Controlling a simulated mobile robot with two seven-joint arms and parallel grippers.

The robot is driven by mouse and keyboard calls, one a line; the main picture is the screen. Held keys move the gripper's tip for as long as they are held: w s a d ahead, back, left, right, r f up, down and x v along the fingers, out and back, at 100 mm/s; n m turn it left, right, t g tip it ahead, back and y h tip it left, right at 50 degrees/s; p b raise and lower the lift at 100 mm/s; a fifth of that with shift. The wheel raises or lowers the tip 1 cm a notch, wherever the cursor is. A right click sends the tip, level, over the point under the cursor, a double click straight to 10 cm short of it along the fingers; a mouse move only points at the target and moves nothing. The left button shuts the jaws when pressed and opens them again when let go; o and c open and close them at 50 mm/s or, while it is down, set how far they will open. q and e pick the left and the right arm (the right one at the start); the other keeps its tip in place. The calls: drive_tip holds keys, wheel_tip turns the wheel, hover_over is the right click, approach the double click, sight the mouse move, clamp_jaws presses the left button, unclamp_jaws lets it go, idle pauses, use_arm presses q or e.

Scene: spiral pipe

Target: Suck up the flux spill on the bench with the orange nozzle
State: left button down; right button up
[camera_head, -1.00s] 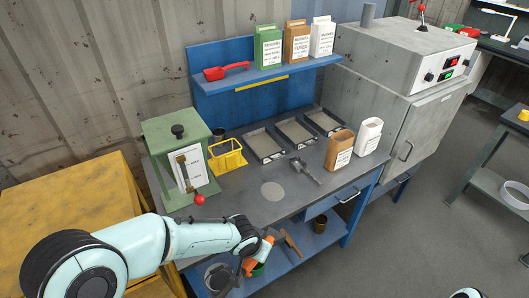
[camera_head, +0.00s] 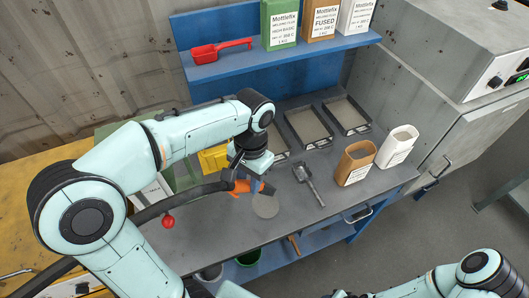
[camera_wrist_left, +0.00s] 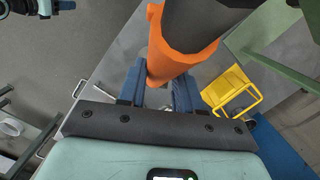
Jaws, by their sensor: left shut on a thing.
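The flux spill (camera_head: 265,206) is a pale grey round patch on the bench top (camera_head: 222,226), near its front edge. My left gripper (camera_head: 250,185) is shut on the orange nozzle (camera_head: 240,187), at the end of a thick dark hose (camera_head: 185,201). The nozzle is close to the spill, just left of it and seemingly above it; I cannot tell whether it touches. In the left wrist view the nozzle (camera_wrist_left: 178,62) is between the two blue fingers and hides part of the bench. My right arm is at the bottom right; its gripper's jaws are not clear.
A metal scoop (camera_head: 308,184) lies right of the spill. Brown (camera_head: 354,166) and white (camera_head: 397,147) containers stand farther right. Black trays (camera_head: 347,114) line the back.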

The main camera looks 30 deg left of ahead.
use_arm(q)
drive_tip(key=shift+w, duration=0.2)
drive_tip(key=shift+s+f, duration=0.35)
drive_tip(key=shift+s, duration=0.05)
drive_tip(key=shift+w+f, duration=0.15)
drive_tip(key=shift+f, duration=2.1)
drive_tip(key=shift+a+f+b, duration=0.85)
drive_tip(key=shift+a+f, duration=0.55)
drive_tip(key=shift+f, duration=0.05)
use_arm(e)
drive_tip(key=shift+s+f, duration=1.55)
drive_tip(key=shift+s, duration=0.2)
use_arm(q)
drive_tip(key=r, duration=0.1)
drive_tip(key=d+r+p, duration=0.1)
drive_tip(key=r, duration=0.1)
drive_tip(key=s+r, duration=0.1)
drive_tip(key=r, duration=0.1)
drive_tip(key=shift+d+p, duration=0.15)
drive_tip(key=shift+p, duration=0.25)
drive_tip(key=shift+s+r, duration=0.2)
drive_tip(key=shift+r, duration=2.35)
use_arm(e)
drive_tip(key=w+r, duration=0.3)
drive_tip(key=shift+w, duration=0.3)
